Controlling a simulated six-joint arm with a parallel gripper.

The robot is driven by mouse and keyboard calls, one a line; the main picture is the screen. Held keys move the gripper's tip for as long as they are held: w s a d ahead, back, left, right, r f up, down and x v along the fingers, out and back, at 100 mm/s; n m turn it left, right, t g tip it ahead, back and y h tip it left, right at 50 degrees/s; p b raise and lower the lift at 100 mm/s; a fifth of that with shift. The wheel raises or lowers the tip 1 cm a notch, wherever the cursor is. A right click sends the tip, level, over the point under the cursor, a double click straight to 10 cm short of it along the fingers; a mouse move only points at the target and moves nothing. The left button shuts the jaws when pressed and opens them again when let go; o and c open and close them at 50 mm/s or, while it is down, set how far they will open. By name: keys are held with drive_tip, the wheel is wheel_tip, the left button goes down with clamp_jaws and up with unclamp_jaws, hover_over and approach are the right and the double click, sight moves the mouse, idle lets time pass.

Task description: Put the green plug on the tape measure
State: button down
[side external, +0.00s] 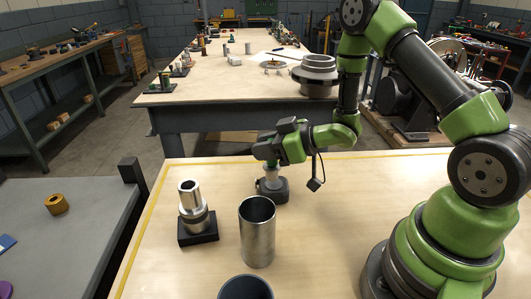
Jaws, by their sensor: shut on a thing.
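My gripper (270,161) points down at the middle of the table in the side external view, its jaws shut on a small part that I take to be the green plug. The jaws hide most of the plug. Directly below is a dark, squat block that appears to be the tape measure (281,193), lying on the table with a pale upper part (271,178). The gripper is right over it. I cannot tell whether the held plug touches it.
A metal stepped cylinder on a black base (198,228) stands to the left. An open metal tube (257,240) stands in front, with a dark round container (245,288) nearer the camera. A grey side table (90,215) holds a brass ring (57,204).

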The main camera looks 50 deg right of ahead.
drive_tip(key=shift+f, duration=0.75)
drive_tip(key=shift+f, duration=0.1)
drive_tip(key=c, duration=0.9)
unclamp_jaws()
